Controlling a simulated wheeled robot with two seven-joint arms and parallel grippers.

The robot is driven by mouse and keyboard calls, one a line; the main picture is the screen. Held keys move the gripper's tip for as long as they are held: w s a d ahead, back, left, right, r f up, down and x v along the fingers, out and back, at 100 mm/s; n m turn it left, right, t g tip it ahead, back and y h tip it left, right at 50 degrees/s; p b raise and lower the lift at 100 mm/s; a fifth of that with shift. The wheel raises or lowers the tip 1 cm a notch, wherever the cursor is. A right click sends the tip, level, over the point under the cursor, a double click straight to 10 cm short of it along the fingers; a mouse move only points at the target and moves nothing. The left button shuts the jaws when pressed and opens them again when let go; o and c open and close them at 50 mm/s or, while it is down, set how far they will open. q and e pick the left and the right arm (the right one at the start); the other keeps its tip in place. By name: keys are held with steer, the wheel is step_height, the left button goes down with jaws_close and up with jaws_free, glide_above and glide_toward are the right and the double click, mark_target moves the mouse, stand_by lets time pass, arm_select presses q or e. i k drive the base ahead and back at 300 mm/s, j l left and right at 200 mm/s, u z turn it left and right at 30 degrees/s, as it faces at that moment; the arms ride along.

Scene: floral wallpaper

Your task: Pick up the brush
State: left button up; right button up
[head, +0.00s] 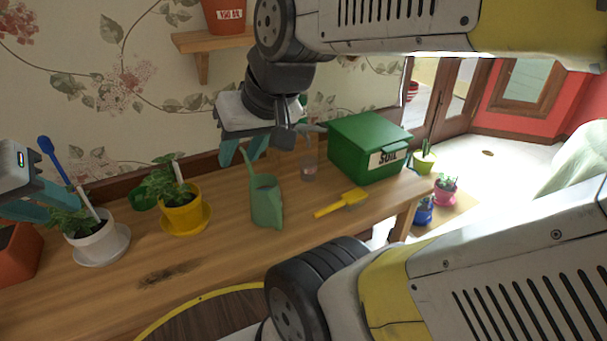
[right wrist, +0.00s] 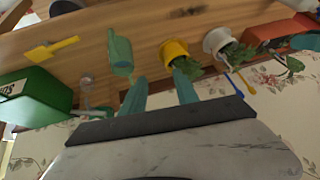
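A yellow hand tool (head: 343,203) with a slim handle and broad flat head lies on the wooden bench. I cannot tell whether it is the brush or a scoop. It also shows at the upper left of the right wrist view (right wrist: 50,48). My right gripper (head: 241,154) hangs above the back of the bench, left of the tool and apart from it. Its teal fingers are spread and empty in the right wrist view (right wrist: 160,80). My left gripper (head: 55,190) is at the left edge by the white pot, partly out of frame; its opening is unclear.
A green watering can (head: 267,202) stands between the yellow tool and the yellow pot (head: 182,212). A green soil box (head: 365,145) stands behind the tool. A white pot (head: 97,236) and an orange planter (head: 18,255) are at the left.

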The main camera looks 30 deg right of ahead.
mark_target(352, 200)
steer(key=k+z, duration=0.1)
steer(key=z, duration=1.35)
steer(key=u, duration=1.15)
steer(key=z, duration=1.25)
steer(key=l+u, duration=0.2)
steer(key=u, duration=0.25)
steer(key=l+u, duration=0.2)
steer(key=u, duration=0.2)
